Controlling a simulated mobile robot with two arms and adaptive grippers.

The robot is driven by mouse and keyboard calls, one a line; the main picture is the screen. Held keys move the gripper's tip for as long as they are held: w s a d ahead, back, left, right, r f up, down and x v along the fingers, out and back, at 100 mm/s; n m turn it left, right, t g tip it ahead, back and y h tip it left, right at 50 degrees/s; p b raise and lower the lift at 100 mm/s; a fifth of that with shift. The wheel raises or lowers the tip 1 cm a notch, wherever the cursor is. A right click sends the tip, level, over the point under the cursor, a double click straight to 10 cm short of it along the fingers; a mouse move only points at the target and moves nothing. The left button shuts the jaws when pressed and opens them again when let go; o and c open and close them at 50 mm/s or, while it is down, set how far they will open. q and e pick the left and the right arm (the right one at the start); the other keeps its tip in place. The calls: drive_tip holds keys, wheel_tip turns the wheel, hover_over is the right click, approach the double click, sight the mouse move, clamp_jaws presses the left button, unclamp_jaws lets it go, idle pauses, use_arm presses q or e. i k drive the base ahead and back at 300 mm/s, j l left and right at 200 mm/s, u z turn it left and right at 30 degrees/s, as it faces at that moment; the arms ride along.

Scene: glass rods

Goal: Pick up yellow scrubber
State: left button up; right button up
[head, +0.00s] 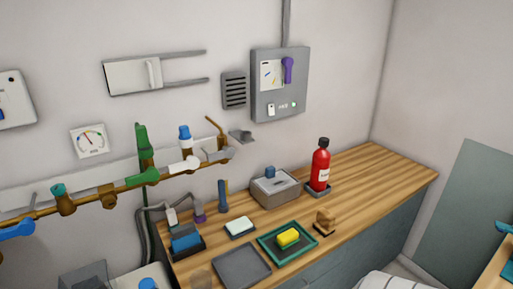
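The yellow scrubber (288,237) is a small yellow block. It lies on a dark tray with a teal rim (262,241), near the front edge of the wooden counter. Nothing covers it in the head view. Neither my left nor my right gripper shows in this view.
A grey empty tray (241,267) lies left of the teal tray. A small brown object (325,220) stands close on its right. Behind are a grey box (276,188), a red bottle (320,167) and a pale block on a dark dish (239,226). The counter's right end is clear.

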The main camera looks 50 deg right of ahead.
sight(290, 238)
drive_tip(key=z, duration=1.85)
